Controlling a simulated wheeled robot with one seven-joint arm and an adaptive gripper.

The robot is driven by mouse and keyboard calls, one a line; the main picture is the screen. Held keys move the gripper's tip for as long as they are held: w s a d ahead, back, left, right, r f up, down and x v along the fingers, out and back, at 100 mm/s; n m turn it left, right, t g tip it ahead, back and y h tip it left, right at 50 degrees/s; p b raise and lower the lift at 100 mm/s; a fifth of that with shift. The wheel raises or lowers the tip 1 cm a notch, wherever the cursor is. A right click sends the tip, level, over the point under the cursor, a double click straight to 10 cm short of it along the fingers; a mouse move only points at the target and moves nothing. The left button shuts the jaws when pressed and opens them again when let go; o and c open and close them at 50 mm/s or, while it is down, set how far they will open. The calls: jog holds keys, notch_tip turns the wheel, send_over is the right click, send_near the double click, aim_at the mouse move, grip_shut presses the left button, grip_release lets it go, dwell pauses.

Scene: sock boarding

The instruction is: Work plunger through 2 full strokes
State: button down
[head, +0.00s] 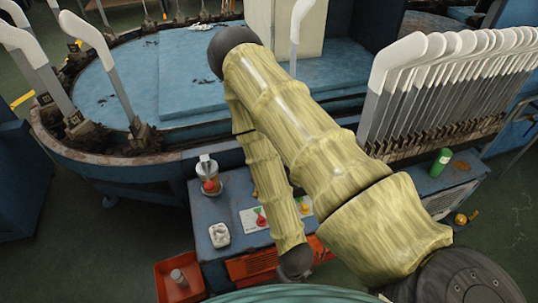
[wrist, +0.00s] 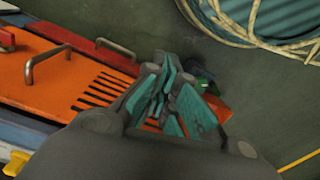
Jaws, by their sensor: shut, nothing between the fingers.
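No part is clearly recognisable as the plunger. The likeliest holder is a small clear container (head: 208,178) with a pale metal top and a red-orange thing inside, standing upright at the left end of the blue-grey bench in the head view. My gripper (wrist: 165,85) shows in the wrist view with its teal-padded fingers shut and empty. It is over or in front of an orange slotted panel (wrist: 75,75) with metal handles, apart from the container. In the head view, my forearm hides part of the bench, and the fingers cannot be made out.
The bench (head: 203,205) also holds a white part (head: 219,235), a picture card (head: 253,219) and a green can (head: 441,162). A red bin (head: 163,292) with a grey cylinder stands at lower left. A round blue machine and a rack of white-topped forms (head: 440,80) stand behind.

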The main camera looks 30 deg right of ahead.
jog(key=w+d+r+m+t+p, duration=0.1)
jog(key=w, duration=0.3)
jog(key=w+d+r+m+t+h+p, duration=0.1)
jog(key=w+m, duration=0.1)
jog(key=w, duration=0.3)
jog(key=w+d+r+m+t+p, duration=0.1)
jog(key=w+r, duration=0.1)
jog(key=w, duration=0.2)
jog(key=shift+w+d+m, duration=0.1)
jog(key=shift+w+m, duration=0.3)
jog(key=w+d+r+m+h, duration=0.1)
jog(key=w, duration=0.2)
jog(key=w+d+r+m+t, duration=0.1)
jog(key=w+d+r, duration=0.1)
jog(key=w, duration=0.1)
jog(key=w+d+r+m+h, duration=0.1)
jog(key=w+m, duration=0.1)
jog(key=w, duration=0.2)
jog(key=shift+d+r+t+h+p, duration=0.15)
jog(key=shift+t+h+p, duration=0.15)
jog(key=shift+t+p, duration=0.1)
jog(key=w+d+r+m+g+h+p, duration=0.1)
jog(key=w+d+r+m+h, duration=0.4)
jog(key=w+d+r+m, duration=0.8)
notch_tip(320, 180, up, 4)
jog(key=shift+w+d+f+p, duration=0.1)
jog(key=shift+w+d+p, duration=0.1)
jog(key=shift+w+p, duration=0.45)
jog(key=shift+w+f, duration=0.1)
jog(key=shift+w, duration=0.05)
